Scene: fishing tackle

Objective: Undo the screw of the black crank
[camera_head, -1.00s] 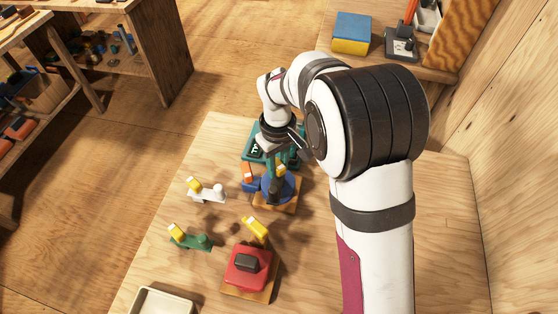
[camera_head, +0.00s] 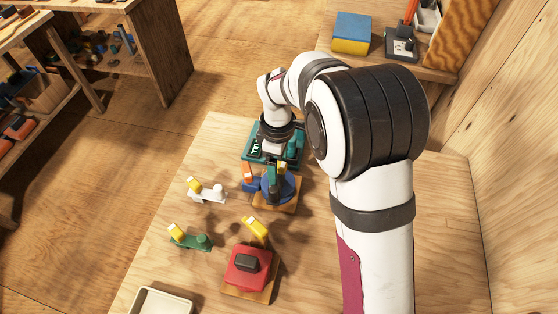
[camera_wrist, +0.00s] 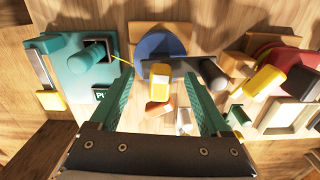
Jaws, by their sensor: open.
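A blue reel (camera_head: 286,187) stands on a small wooden base on the bench; it also shows in the wrist view (camera_wrist: 152,43). A dark crank (camera_wrist: 208,72) with a thick end sticks out to the right of the reel in the wrist view. A yellow block (camera_wrist: 159,86) and an orange piece (camera_wrist: 158,108) are in front of the reel. I cannot make out the screw. My gripper (camera_wrist: 163,95) is open and empty, its teal fingers apart in front of the reel. In the head view my wrist partly hides the teal stand behind the reel.
The teal stand (camera_wrist: 72,80) with a round post is left of the fingers in the wrist view. A red reel (camera_head: 247,265), a white crank (camera_head: 208,194), a green crank (camera_head: 190,241) and a pale tray (camera_head: 163,303) are on the bench. Bare wood lies left of them.

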